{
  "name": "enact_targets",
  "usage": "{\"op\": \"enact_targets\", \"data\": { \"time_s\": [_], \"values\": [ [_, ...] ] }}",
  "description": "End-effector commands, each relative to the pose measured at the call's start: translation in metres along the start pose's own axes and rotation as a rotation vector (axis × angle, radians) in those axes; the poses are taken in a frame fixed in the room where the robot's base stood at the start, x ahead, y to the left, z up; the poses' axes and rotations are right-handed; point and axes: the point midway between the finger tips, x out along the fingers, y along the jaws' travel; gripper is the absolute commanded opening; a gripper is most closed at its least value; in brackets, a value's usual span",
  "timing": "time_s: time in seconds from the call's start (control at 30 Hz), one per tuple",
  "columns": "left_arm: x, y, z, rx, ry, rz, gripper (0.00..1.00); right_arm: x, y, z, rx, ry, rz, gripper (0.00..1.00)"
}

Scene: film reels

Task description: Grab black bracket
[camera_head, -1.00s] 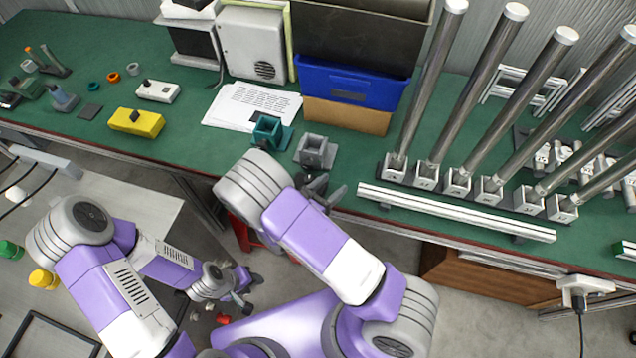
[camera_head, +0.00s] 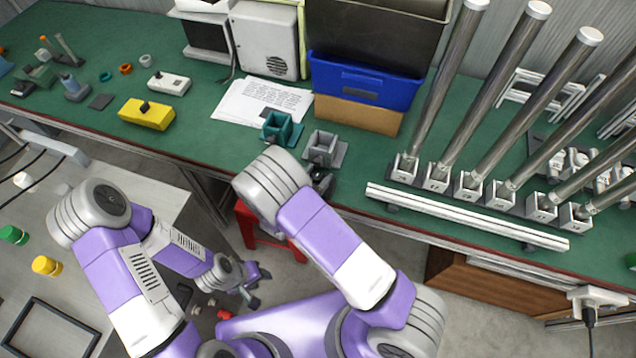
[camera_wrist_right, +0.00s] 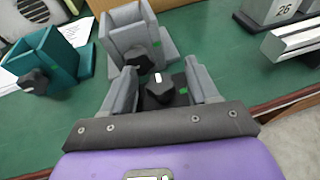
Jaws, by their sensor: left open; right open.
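The black bracket (camera_wrist_right: 172,100), a dark piece with a black knob, lies between the two grey fingers of my right gripper (camera_wrist_right: 165,87) in the right wrist view. My right gripper is open, with a finger on each side of the bracket; I cannot tell whether they touch it. In the head view my right wrist mostly hides this spot at the table's front edge. A grey bracket (camera_wrist_right: 122,40) stands just beyond, and a teal bracket (camera_wrist_right: 48,58) stands to its left. My left gripper (camera_head: 252,284) is open and empty, low in front of the table.
White rails (camera_head: 465,217) lie right of my right gripper, with several metal poles in numbered blocks behind. A red stool (camera_head: 250,225) stands below.

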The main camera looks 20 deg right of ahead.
Motion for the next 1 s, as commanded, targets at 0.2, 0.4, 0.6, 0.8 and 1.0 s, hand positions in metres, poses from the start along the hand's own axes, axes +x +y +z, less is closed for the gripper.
{"op": "enact_targets", "data": {
  "time_s": [0.2,0.4,0.6,0.8,1.0],
  "values": [
    [0.0,0.0,0.0,0.0,0.0,0.0,0.43,0.0,0.0,0.0,0.0,0.0,0.0,0.44],
    [0.0,0.0,0.0,0.0,0.0,0.0,0.43,-0.001,0.0,0.0,0.0,0.0,0.0,0.13],
    [0.0,0.0,0.0,0.0,0.0,0.0,0.43,-0.001,0.0,0.001,0.001,-0.001,0.0,0.0],
    [-0.002,0.001,0.0,0.0,0.0,0.0,0.43,-0.002,0.0,0.004,0.002,-0.001,0.0,0.0],
    [-0.011,0.004,0.001,0.0,0.0,0.0,0.43,-0.012,0.001,0.037,0.005,-0.001,0.001,0.0]
  ]
}}
